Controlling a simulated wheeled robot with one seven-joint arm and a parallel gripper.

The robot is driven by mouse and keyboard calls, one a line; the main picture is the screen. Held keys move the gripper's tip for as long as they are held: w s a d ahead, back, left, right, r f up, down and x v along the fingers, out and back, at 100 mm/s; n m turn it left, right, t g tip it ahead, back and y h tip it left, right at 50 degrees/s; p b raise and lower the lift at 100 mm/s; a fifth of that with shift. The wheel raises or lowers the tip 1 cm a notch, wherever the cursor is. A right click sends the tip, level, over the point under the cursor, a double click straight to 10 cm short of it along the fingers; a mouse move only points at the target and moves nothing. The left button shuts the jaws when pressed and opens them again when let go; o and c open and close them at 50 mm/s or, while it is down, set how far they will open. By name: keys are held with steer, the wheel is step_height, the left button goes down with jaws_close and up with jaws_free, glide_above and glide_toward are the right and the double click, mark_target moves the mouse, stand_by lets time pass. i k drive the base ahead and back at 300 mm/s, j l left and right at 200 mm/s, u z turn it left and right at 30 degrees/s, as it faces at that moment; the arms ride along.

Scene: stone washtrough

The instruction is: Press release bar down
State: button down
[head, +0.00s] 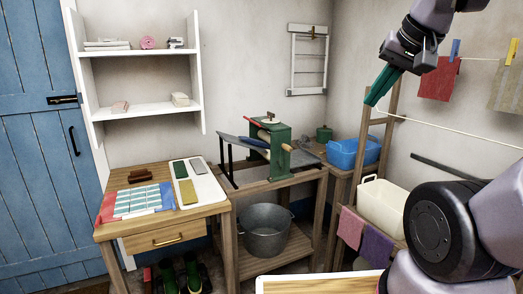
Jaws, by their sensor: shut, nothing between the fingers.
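A green wringer (281,150) with a pale roller stands on a wooden stand in the middle of the head view. A red bar (256,124) lies slanted across its top; it looks like the release bar, but I cannot be sure at this size. A small wooden piece sits on top beside it. My gripper (371,101) hangs at the upper right, its green fingers together, shut and empty. It appears well apart from the wringer, to the right of it in the picture.
A metal tub (265,232) sits on the stand's lower shelf. A blue basin (352,152) and a cream bin (383,205) stand to the right. A clothesline with cloths runs behind my arm. A wooden table (215,212) with a striped cloth stands to the left.

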mark_target(252, 121)
steer(key=i+u, duration=0.15)
steer(key=i, duration=0.35)
steer(key=i+l+u, duration=0.15)
steer(key=i, duration=0.35)
steer(key=i+u, duration=0.15)
steer(key=i, duration=0.35)
steer(key=i+l+u, duration=0.1)
steer(key=i+u, duration=0.25)
steer(key=k+j, duration=0.05)
steer(key=k, duration=0.05)
